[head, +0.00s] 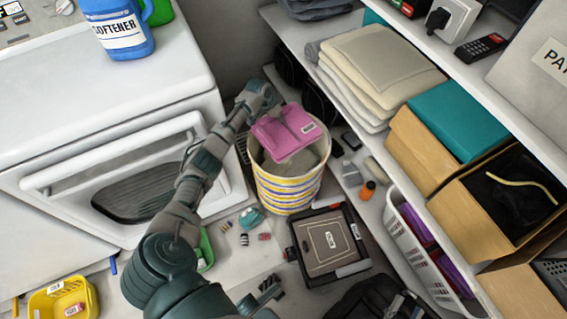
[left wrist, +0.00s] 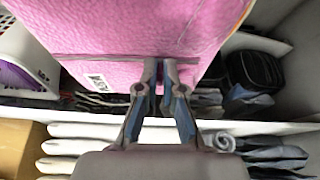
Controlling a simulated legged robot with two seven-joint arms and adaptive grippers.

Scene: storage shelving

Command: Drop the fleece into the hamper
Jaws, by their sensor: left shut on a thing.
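The pink folded fleece (head: 287,132) with a white tag hangs above the hamper (head: 287,192), a round basket with yellow, white and blue stripes. My left gripper (head: 262,108) is shut on the fleece's far-left edge. In the left wrist view the two fingertips (left wrist: 163,66) pinch the edge of the pink cloth (left wrist: 120,30). The fleece covers part of the hamper's opening; some grey cloth (head: 290,168) shows inside.
A white washer or dryer (head: 110,130) stands left, with a blue softener jug (head: 122,30) on top. Shelves at right hold folded towels (head: 380,62), cardboard boxes (head: 435,145) and a white basket (head: 425,255). A dark case (head: 328,243) and small items lie on the floor by the hamper.

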